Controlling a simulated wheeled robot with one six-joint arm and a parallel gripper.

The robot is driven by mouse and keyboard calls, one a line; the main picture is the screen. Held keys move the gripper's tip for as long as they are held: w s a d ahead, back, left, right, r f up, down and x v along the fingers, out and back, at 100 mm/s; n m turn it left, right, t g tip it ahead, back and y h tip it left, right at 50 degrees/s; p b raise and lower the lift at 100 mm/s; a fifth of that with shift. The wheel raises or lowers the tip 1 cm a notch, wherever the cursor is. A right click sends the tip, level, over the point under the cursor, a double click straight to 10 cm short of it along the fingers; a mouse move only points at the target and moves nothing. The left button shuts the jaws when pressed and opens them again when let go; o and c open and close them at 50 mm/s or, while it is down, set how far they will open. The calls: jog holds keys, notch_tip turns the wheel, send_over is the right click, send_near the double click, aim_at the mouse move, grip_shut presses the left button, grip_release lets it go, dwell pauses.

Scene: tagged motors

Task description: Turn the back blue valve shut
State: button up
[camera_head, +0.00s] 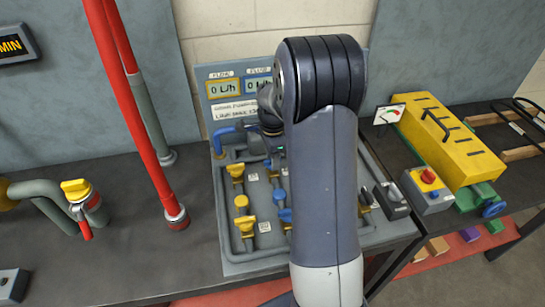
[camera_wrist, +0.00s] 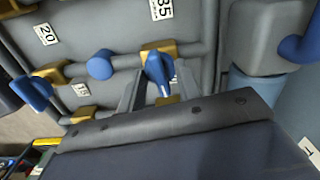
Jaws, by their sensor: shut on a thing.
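The back blue valve (camera_wrist: 158,72) shows in the wrist view as a blue lever handle on a brass body, on a grey pipe. Its handle lies roughly across the pipe. My gripper (camera_wrist: 153,92) has its two grey fingers on either side of this handle and is shut on it. In the head view my arm covers most of the gripper and the back blue valve. The front blue valve (camera_head: 285,215) shows partly beside my arm, and it is also at the left of the wrist view (camera_wrist: 35,92).
A round blue knob (camera_wrist: 100,65) sits on the same pipe between the two blue valves. A parallel pipe carries yellow valves (camera_head: 237,171). A red pipe (camera_head: 135,110) rises left of the panel. A yellow box (camera_head: 447,140) and grey switch box (camera_head: 427,188) stand to the right.

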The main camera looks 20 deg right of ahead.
jog(key=shift+m, duration=0.6)
jog(key=o, duration=1)
jog(key=shift+c, duration=0.2)
notch_tip(320, 180, up, 11)
jog(key=shift+f, duration=0.15)
